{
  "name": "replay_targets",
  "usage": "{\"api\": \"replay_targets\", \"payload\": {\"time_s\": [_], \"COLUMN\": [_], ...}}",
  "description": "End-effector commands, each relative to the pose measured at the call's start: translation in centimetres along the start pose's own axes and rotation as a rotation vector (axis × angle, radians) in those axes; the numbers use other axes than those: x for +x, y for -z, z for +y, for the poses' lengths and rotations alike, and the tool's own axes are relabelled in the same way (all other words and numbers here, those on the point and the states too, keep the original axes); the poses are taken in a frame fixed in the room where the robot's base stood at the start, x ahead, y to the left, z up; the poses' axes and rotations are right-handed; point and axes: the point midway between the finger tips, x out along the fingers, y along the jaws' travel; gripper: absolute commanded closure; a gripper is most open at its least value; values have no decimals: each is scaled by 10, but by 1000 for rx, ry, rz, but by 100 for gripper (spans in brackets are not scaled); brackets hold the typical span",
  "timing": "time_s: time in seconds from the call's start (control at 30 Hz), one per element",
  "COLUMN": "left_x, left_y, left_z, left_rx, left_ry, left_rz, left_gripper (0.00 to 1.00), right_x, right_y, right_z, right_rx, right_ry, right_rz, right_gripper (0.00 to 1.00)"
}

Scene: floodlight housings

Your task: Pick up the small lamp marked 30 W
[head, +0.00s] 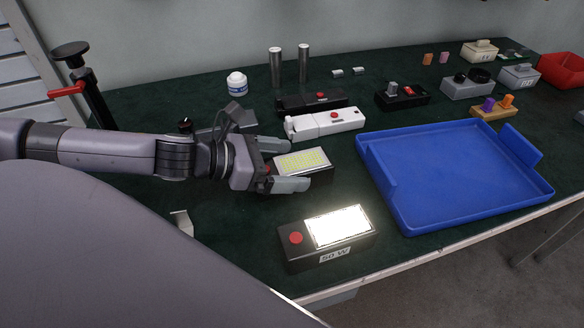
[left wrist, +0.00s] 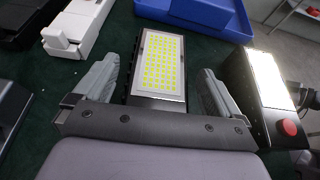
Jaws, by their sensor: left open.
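A small black lamp with a yellow LED panel (head: 303,162) lies on the dark green bench top. My left gripper (head: 295,166) is open, with one finger on each side of this lamp. The left wrist view shows the lamp (left wrist: 160,62) between the two fingers, with a gap on each side. Its marking does not show in either view. A larger black lamp with a lit white panel and a red button (head: 296,238) lies nearer the front edge. Its label appears to read 50 W. My right gripper is not in view.
A blue tray (head: 470,190) lies right of the lamps, with free room inside. A white housing (head: 325,122) and a black housing (head: 293,104) with red buttons lie behind. A clamp with a red handle (head: 68,91) stands at left.

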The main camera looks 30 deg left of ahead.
Motion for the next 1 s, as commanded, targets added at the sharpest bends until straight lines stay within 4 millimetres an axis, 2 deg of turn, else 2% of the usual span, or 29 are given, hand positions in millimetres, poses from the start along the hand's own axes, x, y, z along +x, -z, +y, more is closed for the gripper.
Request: {"api": "replay_targets", "payload": {"time_s": [0.1, 0.33, 0.6, 0.77, 0.87, 1.0], "left_x": [0, 0, -1, -4, -8, -18], "left_y": [0, 0, -3, -11, -21, -44], "left_z": [0, 0, 0, 0, 0, 1], "left_rx": [0, 0, 2, 4, 5, 4], "left_ry": [0, 0, 1, 0, 0, -1], "left_rz": [0, -1, -4, -6, -6, -6], "left_gripper": [2, 76, 76, 76, 76, 76], "right_x": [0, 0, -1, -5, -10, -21], "right_y": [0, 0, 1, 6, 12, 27], "right_z": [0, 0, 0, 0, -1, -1], "right_rx": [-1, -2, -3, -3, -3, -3], "right_ry": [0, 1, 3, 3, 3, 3], "right_rz": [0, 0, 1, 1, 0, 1], "right_gripper": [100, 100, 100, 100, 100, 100]}}
